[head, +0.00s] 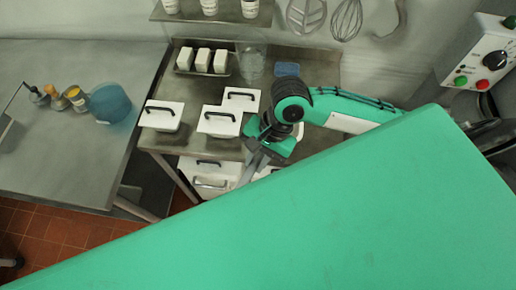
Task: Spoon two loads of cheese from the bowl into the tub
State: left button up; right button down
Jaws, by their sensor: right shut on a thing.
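My right gripper (258,162) is over the front edge of the steel counter, right of the white lidded tubs, and points down. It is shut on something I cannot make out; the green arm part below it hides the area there. The white tubs with dark handles stand at the left (159,122), middle (217,128) and back (241,103). I cannot tell which tub is the task's. A round blue vessel (110,103), perhaps the bowl, is on the left table; no cheese can be made out in it. My left gripper is not in view.
Several white blocks (203,60) sit on a dark tray on the counter. A clear container (251,61) and a small blue item (287,70) are behind my right gripper. Small jars (56,96) stand on the left table. White drawers (210,180) are below the counter.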

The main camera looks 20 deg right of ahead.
jog(key=w+d+r+y+b, duration=0.1)
jog(key=w+d+r+g+y+b, duration=0.1)
jog(key=r, duration=0.1)
jog(key=w+d+r+g+y+b, duration=0.1)
jog(key=r, duration=0.1)
jog(key=shift+w+d+r, duration=0.15)
jog(key=shift+d, duration=0.25)
jog(key=w+d+r+m+g+y+p, duration=0.1)
jog(key=w+d+r+g+y+p, duration=0.2)
jog(key=p, duration=0.5)
jog(key=w+d+r+y, duration=0.1)
jog(key=d, duration=0.1)
jog(key=shift+w+d, duration=0.35)
jog(key=shift+p, duration=0.6)
